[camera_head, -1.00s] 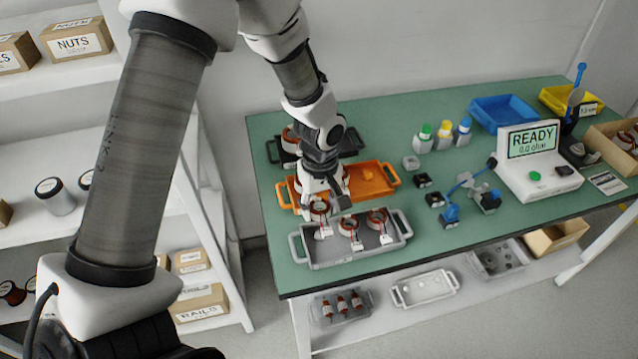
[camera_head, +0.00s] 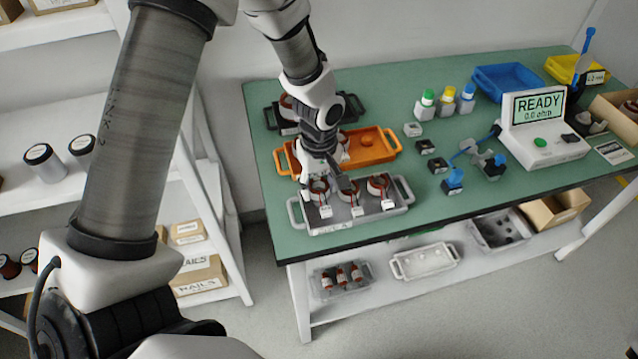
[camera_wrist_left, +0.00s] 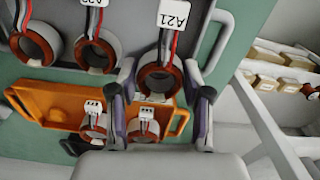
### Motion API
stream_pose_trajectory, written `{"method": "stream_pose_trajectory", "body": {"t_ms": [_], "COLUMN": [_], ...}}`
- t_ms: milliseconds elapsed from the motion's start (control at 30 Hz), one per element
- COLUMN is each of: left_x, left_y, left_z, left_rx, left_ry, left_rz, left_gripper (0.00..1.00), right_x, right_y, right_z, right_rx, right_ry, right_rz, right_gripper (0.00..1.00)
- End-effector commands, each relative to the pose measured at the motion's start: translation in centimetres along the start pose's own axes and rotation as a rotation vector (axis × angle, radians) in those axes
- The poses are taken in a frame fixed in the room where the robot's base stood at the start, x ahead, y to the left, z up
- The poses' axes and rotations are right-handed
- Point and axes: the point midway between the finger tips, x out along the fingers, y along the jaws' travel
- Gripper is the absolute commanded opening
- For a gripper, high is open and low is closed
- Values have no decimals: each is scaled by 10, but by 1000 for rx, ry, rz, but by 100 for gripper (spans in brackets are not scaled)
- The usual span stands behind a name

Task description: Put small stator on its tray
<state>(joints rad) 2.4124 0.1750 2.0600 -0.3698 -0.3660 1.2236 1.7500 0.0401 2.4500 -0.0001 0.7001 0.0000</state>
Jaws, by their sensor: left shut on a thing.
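My left gripper (camera_head: 330,180) is at the left end of the grey tray (camera_head: 402,200). It is shut on a stator (camera_wrist_left: 160,78), a copper-wound ring with red and black leads and a white A21 tag (camera_wrist_left: 173,14); the head view shows it partly covered by the gripper (camera_head: 318,187). Two similar stators stand beside it in the grey tray, one in the middle (camera_head: 351,191) and one at right (camera_head: 378,184). Whether the held stator touches the tray floor is unclear. Behind is an orange tray (camera_head: 375,152) with smaller tagged stators (camera_wrist_left: 146,128). My right gripper is out of view.
A black tray (camera_head: 355,103) stands at the back left, partly covered by my arm. Small blocks (camera_head: 426,146), bottles (camera_head: 447,101), a blue bin (camera_head: 507,82) and a READY tester (camera_head: 540,150) are to the right.

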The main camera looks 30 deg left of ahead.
Motion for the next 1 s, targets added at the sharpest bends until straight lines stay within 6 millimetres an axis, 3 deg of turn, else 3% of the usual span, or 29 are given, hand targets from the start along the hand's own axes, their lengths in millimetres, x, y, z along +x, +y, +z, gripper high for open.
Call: {"method": "stream_pose_trajectory", "body": {"t_ms": [567, 1000], "left_x": [18, 20], "left_y": [0, 0], "left_z": [-1, 0], "left_rx": [0, 0], "left_ry": [0, 0], "left_rz": [0, 0], "left_gripper": [9, 9], "right_x": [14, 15], "right_y": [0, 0], "right_z": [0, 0], "right_rx": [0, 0], "right_ry": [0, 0], "right_rz": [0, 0], "right_gripper": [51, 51]}}
